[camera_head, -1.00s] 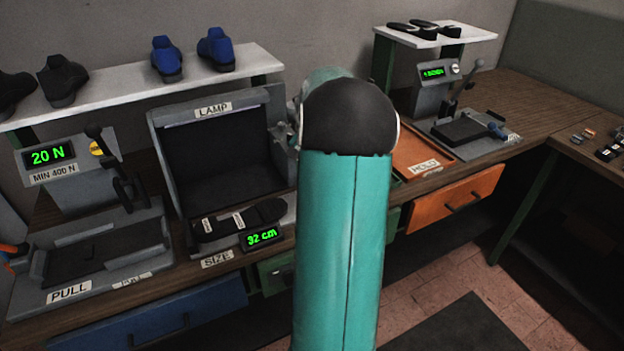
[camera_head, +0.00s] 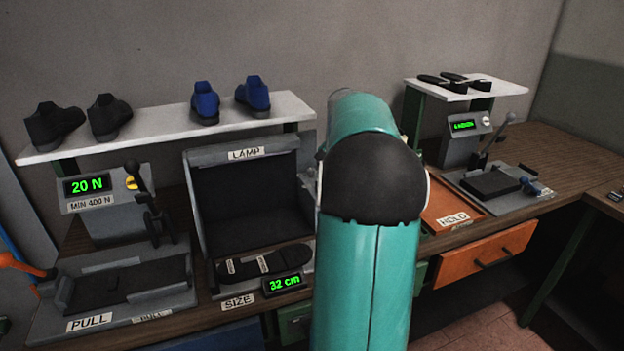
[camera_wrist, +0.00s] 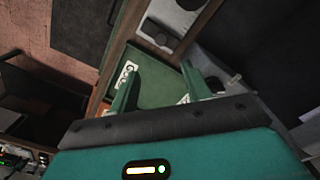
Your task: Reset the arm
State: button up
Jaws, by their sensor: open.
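My gripper (camera_wrist: 160,82) shows in the wrist view with its two green fingers spread apart and nothing between them. Past the fingers is a green tray or drawer (camera_wrist: 158,92) with a white label, partly hidden by the fingers. In the head view my teal arm (camera_head: 365,270) rises up the middle with a dark joint, and its forward link points away at the bench. My gripper is hidden behind the arm in that view.
A pull press (camera_head: 120,285) reading 20 N, a lamp box (camera_head: 245,205) and a size gauge (camera_head: 284,284) reading 32 cm stand left of my arm. An orange HOLD tray (camera_head: 440,208) and a lever press (camera_head: 490,183) stand right. Shoes sit on a white shelf (camera_head: 160,137).

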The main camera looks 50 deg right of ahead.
jog(key=w+a+r+n+t+h, duration=0.1)
jog(key=w+a+r+n, duration=0.1)
jog(key=a, duration=0.6)
jog(key=w+a+r+n, duration=0.1)
jog(key=a+n, duration=0.1)
jog(key=a, duration=0.6)
jog(key=w+a+r+n+t+h, duration=0.1)
jog(key=w+a+r+n, duration=0.15)
jog(key=a, duration=0.55)
jog(key=s+a+f+n+t, duration=0.1)
jog(key=s+a+n, duration=0.2)
jog(key=a, duration=0.4)
jog(key=s+a+f+n+t+y, duration=0.1)
jog(key=s+a, duration=0.3)
jog(key=a, duration=0.4)
jog(key=s+a+f+n+t+y, duration=0.1)
jog(key=s+a+f+n, duration=0.2)
jog(key=a, duration=0.4)
jog(key=shift+s+a+n+t, duration=0.25)
jog(key=shift+s+n+t, duration=0.05)
jog(key=shift+n, duration=0.55)
jog(key=shift+c, duration=1.3)
jog(key=shift+d, duration=0.2)
